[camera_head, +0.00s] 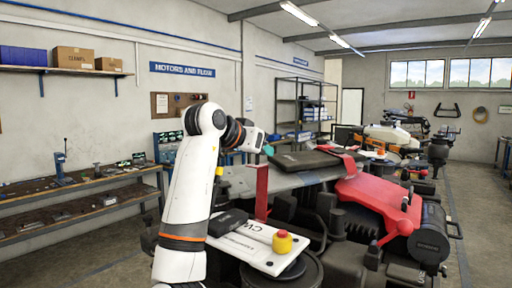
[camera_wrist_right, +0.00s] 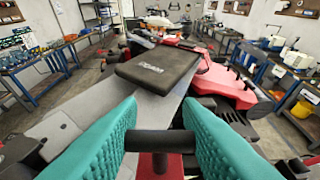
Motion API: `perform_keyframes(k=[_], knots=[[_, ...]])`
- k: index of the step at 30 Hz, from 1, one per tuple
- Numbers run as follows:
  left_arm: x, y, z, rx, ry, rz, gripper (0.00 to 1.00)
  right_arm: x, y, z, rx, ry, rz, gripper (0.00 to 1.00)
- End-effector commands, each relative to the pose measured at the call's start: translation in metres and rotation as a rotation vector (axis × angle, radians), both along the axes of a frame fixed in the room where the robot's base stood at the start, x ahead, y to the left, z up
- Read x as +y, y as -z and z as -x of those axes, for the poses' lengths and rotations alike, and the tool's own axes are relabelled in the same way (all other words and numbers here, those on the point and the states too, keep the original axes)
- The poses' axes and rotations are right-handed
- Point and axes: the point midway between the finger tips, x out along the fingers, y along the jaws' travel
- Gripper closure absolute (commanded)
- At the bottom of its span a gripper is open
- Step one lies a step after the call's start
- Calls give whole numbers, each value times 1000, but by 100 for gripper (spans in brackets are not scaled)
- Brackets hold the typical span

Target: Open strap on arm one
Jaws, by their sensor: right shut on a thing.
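My right gripper (camera_head: 268,150) reaches in on the white arm, and its teal fingers also show in the right wrist view (camera_wrist_right: 160,135). They are shut on the dark bar handle (camera_wrist_right: 160,141) of a red strap, pressing its two ends. The red strap (camera_head: 262,192) stands upright under the gripper in the head view, and a bit of its red shows below the handle in the wrist view (camera_wrist_right: 160,167). My left gripper is not in view.
A black pad (camera_wrist_right: 158,68) lies on the grey surface ahead of the fingers. The red drone body part (camera_head: 375,203) is to the right. A white panel with a yellow-and-red button (camera_head: 282,242) is in front. Workbenches (camera_head: 85,205) line the left wall.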

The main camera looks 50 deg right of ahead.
Motion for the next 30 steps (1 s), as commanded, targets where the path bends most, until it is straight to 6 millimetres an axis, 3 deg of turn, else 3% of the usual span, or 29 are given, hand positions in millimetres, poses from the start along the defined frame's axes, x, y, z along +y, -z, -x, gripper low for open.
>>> perform_keyframes(k=[1,6,7,11,22,30], knots=[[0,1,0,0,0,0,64,-1,9,-1,12,1,-19,100],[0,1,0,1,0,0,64,-1,9,-1,12,1,-19,100],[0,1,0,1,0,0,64,-1,9,-1,12,1,-19,66],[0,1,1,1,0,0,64,0,8,-1,9,1,-16,45],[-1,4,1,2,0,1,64,6,2,0,4,0,-9,45],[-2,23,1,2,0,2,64,52,-16,3,3,-2,-9,45]])
